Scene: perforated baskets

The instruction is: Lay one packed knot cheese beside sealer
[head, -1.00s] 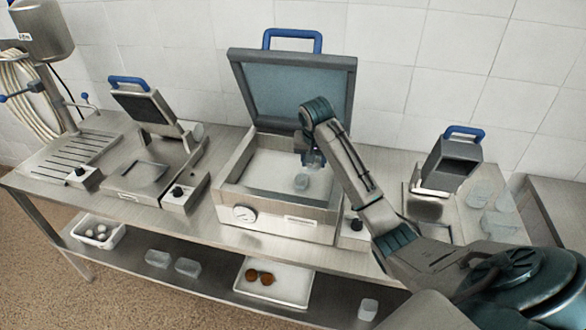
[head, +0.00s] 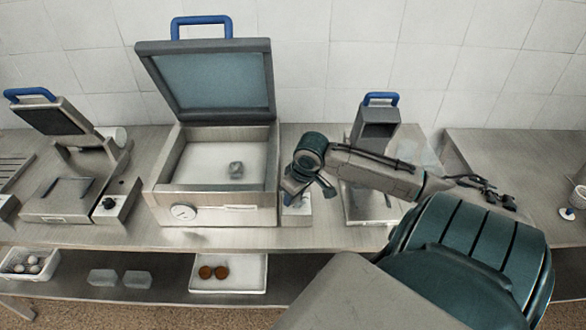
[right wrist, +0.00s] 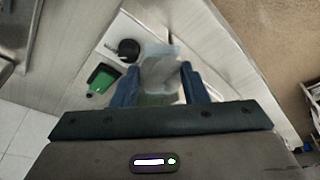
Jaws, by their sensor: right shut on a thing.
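My right gripper (head: 306,190) is just right of the open chamber machine (head: 222,216), over a small control box with a knob. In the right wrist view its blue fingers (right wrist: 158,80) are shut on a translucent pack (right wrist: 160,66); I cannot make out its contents. The machine's lid (head: 212,82) stands raised. Which machine is the sealer, I cannot tell for certain. My left gripper is not in view.
A smaller blue-handled machine (head: 376,130) stands to the right, partly behind my arm. Another raised-lid machine (head: 62,208) stands at left. Below, the shelf holds a white tray (head: 254,284) with two brown rounds, clear packs (head: 103,277) and a white basket (head: 15,272).

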